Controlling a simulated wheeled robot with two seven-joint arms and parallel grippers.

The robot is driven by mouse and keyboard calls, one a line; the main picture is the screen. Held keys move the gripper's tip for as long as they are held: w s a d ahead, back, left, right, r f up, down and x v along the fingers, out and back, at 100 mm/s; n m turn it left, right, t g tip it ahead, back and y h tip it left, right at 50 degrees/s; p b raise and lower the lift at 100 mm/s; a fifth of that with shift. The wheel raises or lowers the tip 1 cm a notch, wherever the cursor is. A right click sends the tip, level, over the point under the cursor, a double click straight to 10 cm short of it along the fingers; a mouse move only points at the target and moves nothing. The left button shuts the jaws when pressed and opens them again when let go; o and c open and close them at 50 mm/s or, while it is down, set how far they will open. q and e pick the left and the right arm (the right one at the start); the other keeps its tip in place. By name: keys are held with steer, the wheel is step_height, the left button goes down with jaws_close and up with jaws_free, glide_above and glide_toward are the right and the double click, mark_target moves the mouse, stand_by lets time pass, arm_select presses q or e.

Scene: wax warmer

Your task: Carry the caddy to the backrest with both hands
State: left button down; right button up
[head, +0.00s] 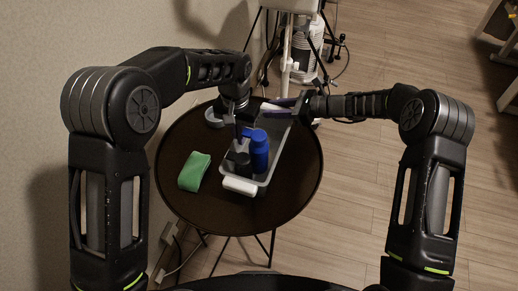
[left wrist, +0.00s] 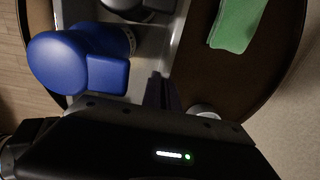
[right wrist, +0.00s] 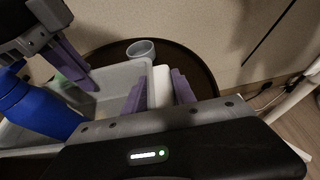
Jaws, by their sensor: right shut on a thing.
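The caddy (head: 283,139) is a long grey tray on the round dark table, with a white bar handle at each end. A blue bottle (head: 260,152) and a dark grey bottle (head: 239,157) stand in it. My right gripper (right wrist: 158,90) has its purple fingers on both sides of the far white handle (right wrist: 162,76) and is shut on it. My left gripper (head: 240,131) points down at the caddy's left wall (left wrist: 172,45), beside the bottles. Its fingers show only partly in the left wrist view, so its opening is unclear. The near handle (head: 240,186) is free.
A green cloth (head: 195,171) lies on the round table (head: 215,215), left of the caddy. A grey cup (right wrist: 141,49) stands near the table's far left edge. A white stand (head: 287,50) and cables are behind the table. The near part of the tabletop is clear.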

jaws_close()
steer(key=shift+r, duration=0.1)
arm_select(q)
steer(key=shift+r, duration=0.2)
arm_select(e)
steer(key=shift+r, duration=0.1)
